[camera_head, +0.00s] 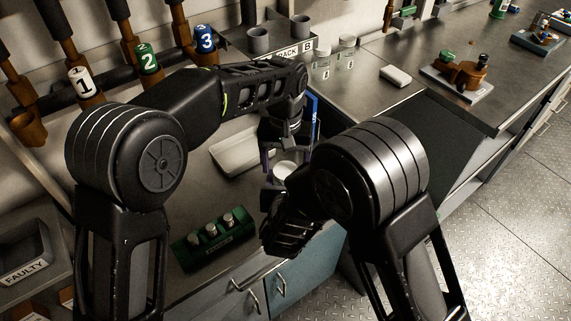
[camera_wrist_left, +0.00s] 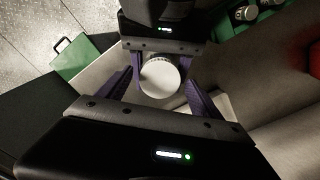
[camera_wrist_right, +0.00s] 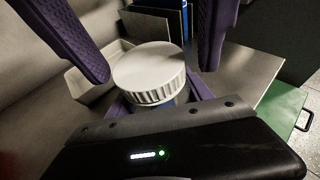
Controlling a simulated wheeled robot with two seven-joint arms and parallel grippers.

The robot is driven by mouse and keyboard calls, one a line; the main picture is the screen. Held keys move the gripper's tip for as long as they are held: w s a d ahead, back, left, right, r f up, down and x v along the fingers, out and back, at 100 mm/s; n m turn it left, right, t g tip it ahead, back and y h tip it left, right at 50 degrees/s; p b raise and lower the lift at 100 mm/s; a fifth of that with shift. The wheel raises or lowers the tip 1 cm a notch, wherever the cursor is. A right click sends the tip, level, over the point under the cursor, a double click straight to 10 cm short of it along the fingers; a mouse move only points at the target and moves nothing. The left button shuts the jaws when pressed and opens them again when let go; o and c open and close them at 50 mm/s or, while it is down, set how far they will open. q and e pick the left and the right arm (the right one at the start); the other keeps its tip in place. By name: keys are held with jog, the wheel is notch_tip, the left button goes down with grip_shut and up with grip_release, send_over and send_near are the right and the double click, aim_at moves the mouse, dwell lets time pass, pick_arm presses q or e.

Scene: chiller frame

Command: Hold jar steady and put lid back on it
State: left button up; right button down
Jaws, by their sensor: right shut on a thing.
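The white ribbed lid (camera_wrist_right: 150,72) sits level on top of the jar (camera_wrist_right: 172,108), which shows only as a strip of bluish body below it. The lid also shows from above in the left wrist view (camera_wrist_left: 160,78) and small in the head view (camera_head: 284,170). My right gripper (camera_wrist_right: 160,101) is shut on the jar below the lid and holds it upright. My left gripper (camera_wrist_left: 161,72) is open, its purple fingers spread on either side of the lid with gaps. Whether the lid is seated tightly cannot be told.
A pale tray (camera_head: 235,151) lies behind the jar, and blue binders (camera_head: 313,117) stand close by. A green block with vials (camera_head: 210,238) is at the front left.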

pick_arm(q)
jog(key=shift+r, duration=0.15)
notch_tip(320, 180, up, 7)
jog(key=shift+r, duration=0.15)
pick_arm(e)
jog(key=shift+c, duration=1.8)
grip_release()
pick_arm(q)
jog(key=shift+f+b, duration=0.5)
pick_arm(e)
jog(key=shift+v, duration=3.95)
